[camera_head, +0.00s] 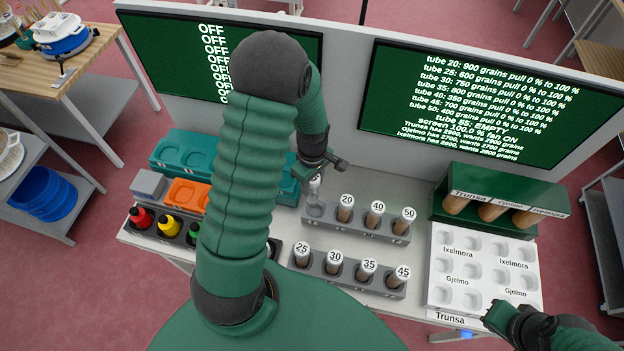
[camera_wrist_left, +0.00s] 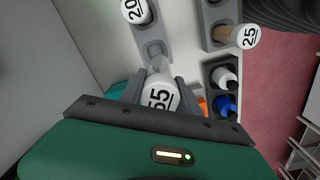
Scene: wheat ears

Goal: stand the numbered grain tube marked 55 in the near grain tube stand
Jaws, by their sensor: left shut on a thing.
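My left gripper (camera_head: 318,170) is shut on the clear, empty-looking tube marked 55 (camera_wrist_left: 160,96). The tube also shows in the head view (camera_head: 315,189), over the left end of the far grey stand (camera_head: 357,231); I cannot tell if its foot is in that stand. The far stand holds tubes 20 (camera_head: 346,207), 40 (camera_head: 375,214) and 50 (camera_head: 405,220). The near stand (camera_head: 317,268) holds tubes 25 (camera_head: 301,254), 30 (camera_head: 333,262), 35 (camera_head: 367,270) and 45 (camera_head: 400,277). My right gripper (camera_head: 494,316) is at the lower right, its jaws unclear.
A white tray with cups (camera_head: 437,294) and a green rack with brown tubes (camera_head: 482,184) stand right of the stands. Coloured bottles (camera_head: 168,226) and an orange block (camera_head: 184,196) are on the left. Screens (camera_head: 490,100) stand behind. My left arm hides the left middle.

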